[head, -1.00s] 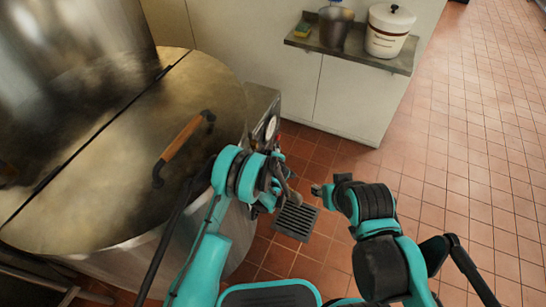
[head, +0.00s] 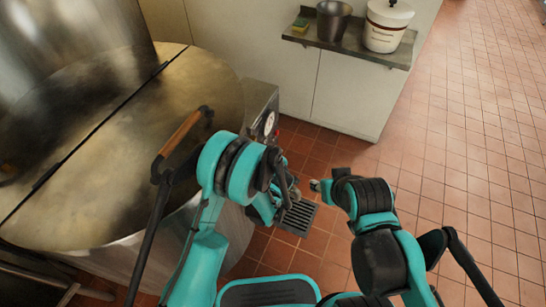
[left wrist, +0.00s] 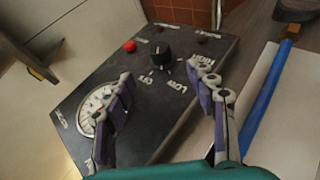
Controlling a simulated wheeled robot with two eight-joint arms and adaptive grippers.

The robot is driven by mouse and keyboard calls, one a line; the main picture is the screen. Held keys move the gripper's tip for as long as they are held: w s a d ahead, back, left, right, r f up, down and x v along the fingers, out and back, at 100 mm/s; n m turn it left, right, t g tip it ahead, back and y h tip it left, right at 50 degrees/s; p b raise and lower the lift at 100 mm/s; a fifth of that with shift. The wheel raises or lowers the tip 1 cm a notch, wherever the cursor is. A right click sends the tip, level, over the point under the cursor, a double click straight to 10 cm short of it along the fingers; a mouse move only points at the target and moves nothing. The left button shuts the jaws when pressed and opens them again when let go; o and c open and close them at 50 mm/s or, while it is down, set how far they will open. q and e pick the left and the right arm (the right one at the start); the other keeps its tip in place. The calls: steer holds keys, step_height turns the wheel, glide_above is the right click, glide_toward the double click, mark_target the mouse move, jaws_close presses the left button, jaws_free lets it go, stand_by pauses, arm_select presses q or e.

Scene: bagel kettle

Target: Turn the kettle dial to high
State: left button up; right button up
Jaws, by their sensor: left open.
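The kettle dial (left wrist: 160,54) is a black knob on a dark control panel (left wrist: 190,120) in the left wrist view. OFF and LOW are printed on its near side, HIGH to its right. My left gripper (left wrist: 168,88) is open and empty, its two fingers apart over the panel, with the knob beyond and between the tips. I see no contact with the knob. In the head view the big steel kettle (head: 95,120) fills the left, and my arm hides the dial. My right gripper (head: 316,186) is at the centre right; its fingers are too small to read.
A round gauge (left wrist: 97,110) and a red button (left wrist: 129,46) share the panel. The lid's wooden handle (head: 183,137) is close to my left arm. A wall shelf (head: 345,48) holds a metal pot and a white bucket. Tiled floor lies clear on the right.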

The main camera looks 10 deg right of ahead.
arm_select(q)
steer(key=shift+w, duration=0.1)
steer(key=w+d+m+g+y+p, duration=0.2)
steer(key=w+d+g+y+p, duration=0.1)
steer(key=w+g, duration=0.35)
steer(key=b+x, duration=0.3)
steer(key=x, duration=0.4)
steer(key=shift+w+a+f, duration=0.15)
steer(key=shift+w+f, duration=0.15)
steer(key=shift+c, duration=0.5)
steer(key=c, duration=1.1)
